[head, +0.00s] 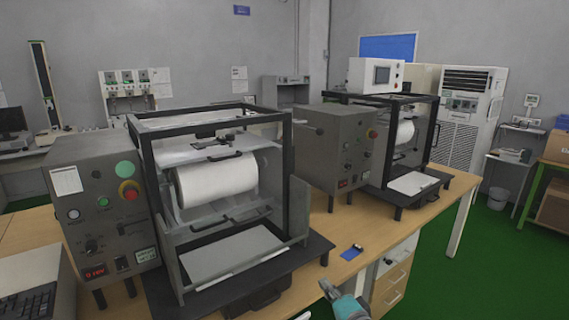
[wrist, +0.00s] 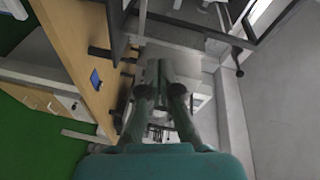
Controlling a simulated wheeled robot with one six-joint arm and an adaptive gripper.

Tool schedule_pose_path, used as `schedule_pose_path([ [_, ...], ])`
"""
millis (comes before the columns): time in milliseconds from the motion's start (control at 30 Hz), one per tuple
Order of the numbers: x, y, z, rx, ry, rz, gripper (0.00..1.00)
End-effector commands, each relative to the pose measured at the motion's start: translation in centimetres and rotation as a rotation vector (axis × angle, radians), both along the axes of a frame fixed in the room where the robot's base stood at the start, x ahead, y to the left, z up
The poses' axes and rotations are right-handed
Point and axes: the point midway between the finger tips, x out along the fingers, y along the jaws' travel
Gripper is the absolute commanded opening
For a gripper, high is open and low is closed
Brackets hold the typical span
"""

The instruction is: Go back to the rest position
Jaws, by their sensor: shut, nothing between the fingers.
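My gripper shows in the wrist view (wrist: 165,75) with its two fingers close together and nothing between them. In the head view only a teal and grey part of my arm's end shows at the bottom edge, in front of the wooden table (head: 335,275); the fingertips cannot be made out clearly there. The near test machine (head: 220,240) stands on the table, with a white roll (head: 215,182) inside its black frame. My arm's end is apart from it, to its lower right.
A second machine (head: 335,150) stands farther back on the table. Green floor (head: 480,260) is open at right.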

Motion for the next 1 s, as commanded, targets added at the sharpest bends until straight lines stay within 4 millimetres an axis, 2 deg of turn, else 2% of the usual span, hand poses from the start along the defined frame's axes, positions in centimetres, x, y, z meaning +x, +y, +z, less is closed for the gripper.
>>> schedule_pose_path([
  [33, -1.6, -0.4, -2.1, -0.027, 0.007, -0.016, 0.0],
  [200, -6.6, -1.8, -7.1, -0.134, 0.001, -0.07, 0.0],
  [500, -16.6, -4.0, -13.5, -0.343, -0.003, -0.142, 0.0],
  [700, -23.8, -5.2, -16.1, -0.493, -0.005, -0.171, 0.0],
  [1000, -34.4, -6.7, -17.3, -0.729, -0.012, -0.184, 0.0],
])
